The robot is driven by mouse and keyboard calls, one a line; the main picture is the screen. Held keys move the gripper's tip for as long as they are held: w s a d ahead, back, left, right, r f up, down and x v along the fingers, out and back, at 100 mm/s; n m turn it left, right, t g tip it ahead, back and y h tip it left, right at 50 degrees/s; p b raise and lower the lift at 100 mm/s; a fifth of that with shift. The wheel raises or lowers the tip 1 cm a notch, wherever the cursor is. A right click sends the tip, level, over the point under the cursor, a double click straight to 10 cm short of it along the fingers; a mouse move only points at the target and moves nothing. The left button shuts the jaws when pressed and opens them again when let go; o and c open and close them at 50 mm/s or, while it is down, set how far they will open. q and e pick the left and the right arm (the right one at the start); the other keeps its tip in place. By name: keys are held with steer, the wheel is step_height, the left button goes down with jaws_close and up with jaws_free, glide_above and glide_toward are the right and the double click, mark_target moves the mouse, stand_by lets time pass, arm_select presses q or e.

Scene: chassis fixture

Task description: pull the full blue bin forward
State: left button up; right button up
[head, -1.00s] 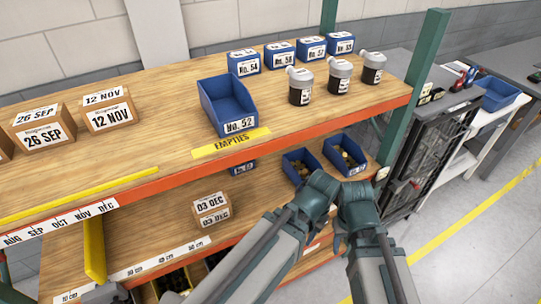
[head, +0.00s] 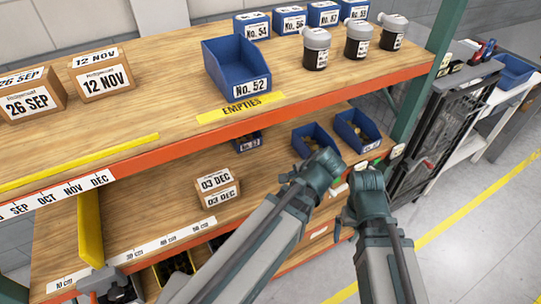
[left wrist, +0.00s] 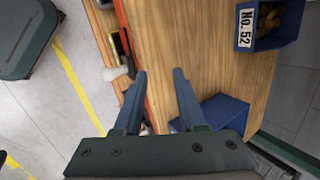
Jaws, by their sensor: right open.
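Two blue bins stand side by side on the lower shelf, the left one (head: 311,133) and the right one (head: 352,128). Brownish pieces show in both in the head view; how full each is cannot be told. In the left wrist view the bin labelled No. 52 (left wrist: 255,41) holds brown pieces, and another blue bin (left wrist: 226,109) is partly hidden by a finger. My left gripper (left wrist: 160,86) is open and empty, above the shelf's front edge beside the bins. My right gripper (head: 350,212) is open in front of the shelf, its fingers mostly hidden.
An empty blue bin No. 52 (head: 226,76) stands on the upper shelf behind the yellow EMPTIES strip (head: 240,107). The orange upper shelf edge (head: 200,142) overhangs the lower bins. A box marked 03 DEC (head: 218,188) sits left of them. A green post (head: 437,75) stands right.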

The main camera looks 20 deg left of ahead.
arm_select(q)
steer(key=w+a+f+m+t+y+b, duration=0.1)
steer(key=w+a+m+b, duration=0.1)
steer(key=w+a+b, duration=0.1)
steer(key=w+a+f+m+t+y+b, duration=0.1)
steer(key=w+a+m+y+b, duration=0.1)
steer(key=a+m+b, duration=0.1)
steer(key=w+a+f+m+t+y+b, duration=0.1)
steer(key=w+a+m+t+b, duration=0.1)
steer(key=w+a, duration=0.1)
steer(key=shift+w+m+y+b, duration=0.3)
steer(key=shift+y+b, duration=0.1)
steer(key=w+a+m+t+y+b, duration=0.1)
steer(key=m+b, duration=0.1)
steer(key=w+a+r+m+t+y+b, duration=0.1)
steer(key=w+m+b, duration=0.1)
steer(key=m, duration=0.1)
steer(key=w+a+r+m+t+y+b, duration=0.1)
steer(key=w+m+b, duration=0.1)
steer(key=m, duration=0.1)
steer(key=shift+a+t+b, duration=0.1)
steer(key=shift+t+b, duration=0.2)
steer(key=shift+w+a+r+m+t, duration=0.1)
steer(key=shift+w+m+t, duration=0.15)
steer(key=shift+m, duration=0.25)
steer(key=shift+w+r+m+t+b, duration=0.1)
steer(key=shift+r+m+t+b, duration=0.2)
steer(key=shift+m, duration=0.1)
arm_select(e)
step_height(320, 180, down, 19)
